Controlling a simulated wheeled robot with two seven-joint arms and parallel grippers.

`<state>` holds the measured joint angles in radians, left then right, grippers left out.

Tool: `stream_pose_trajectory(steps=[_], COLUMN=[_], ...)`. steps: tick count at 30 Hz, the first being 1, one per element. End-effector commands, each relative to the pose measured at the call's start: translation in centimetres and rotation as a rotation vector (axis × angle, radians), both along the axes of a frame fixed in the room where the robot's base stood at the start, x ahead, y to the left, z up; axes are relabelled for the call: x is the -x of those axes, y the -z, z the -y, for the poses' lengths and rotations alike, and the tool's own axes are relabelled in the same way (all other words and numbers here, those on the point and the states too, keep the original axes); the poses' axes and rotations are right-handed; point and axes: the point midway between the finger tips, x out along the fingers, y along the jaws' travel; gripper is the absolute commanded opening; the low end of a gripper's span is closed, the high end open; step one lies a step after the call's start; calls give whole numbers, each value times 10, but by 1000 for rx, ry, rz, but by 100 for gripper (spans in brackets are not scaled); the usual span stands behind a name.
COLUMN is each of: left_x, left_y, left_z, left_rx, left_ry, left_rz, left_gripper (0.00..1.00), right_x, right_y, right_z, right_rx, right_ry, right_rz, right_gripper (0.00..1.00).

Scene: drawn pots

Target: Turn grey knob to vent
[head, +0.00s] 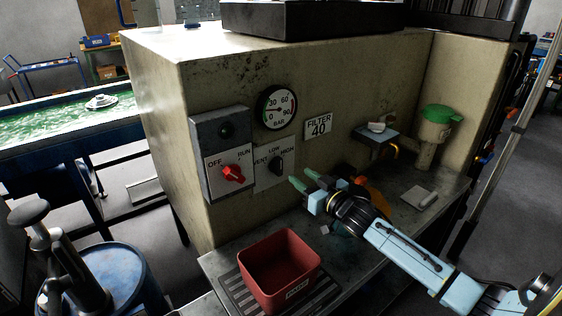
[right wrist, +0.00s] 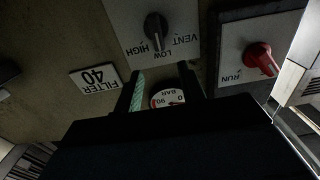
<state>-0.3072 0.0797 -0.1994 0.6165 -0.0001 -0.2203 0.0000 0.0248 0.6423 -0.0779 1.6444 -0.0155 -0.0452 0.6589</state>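The dark grey knob (head: 277,165) sits on a pale plate (head: 265,180) marked VENT, LOW and HIGH, on the machine's front face. Its long grip stands roughly upright, in line with LOW. In the right wrist view the knob (right wrist: 156,27) appears upside down, beyond the fingertips. My right gripper (head: 303,178) is to the right of the knob and a little below it, apart from it. Its green-tipped fingers are spread with nothing between them; the right wrist view shows the gap (right wrist: 164,85) too. My left gripper is not in view.
A red switch (head: 233,174) marked OFF and RUN is left of the knob. A gauge (head: 276,107) is above, and a FILTER 40 label (head: 318,125) is to the right. A red bin (head: 279,272) stands on the ledge below. A green-lidded container (head: 437,130) stands at the right.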

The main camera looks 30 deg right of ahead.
Motion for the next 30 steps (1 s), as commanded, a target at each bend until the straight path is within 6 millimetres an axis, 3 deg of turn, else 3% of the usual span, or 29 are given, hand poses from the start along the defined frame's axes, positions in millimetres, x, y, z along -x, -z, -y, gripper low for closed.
stream_pose_trajectory(steps=[5, 15, 21, 30], left_x=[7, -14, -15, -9], left_y=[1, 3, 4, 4], left_z=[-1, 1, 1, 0], left_rx=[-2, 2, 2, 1], left_ry=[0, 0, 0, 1], left_rz=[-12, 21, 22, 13], left_gripper=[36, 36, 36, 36], right_x=[-32, -82, -96, -99], right_y=[-1, 0, 0, 0], right_z=[-2, -6, -8, -8], right_rx=[1, 0, 1, 1], right_ry=[1, 2, 0, 0], right_rz=[2, 0, 0, -1], right_gripper=[40, 40, 40, 40])
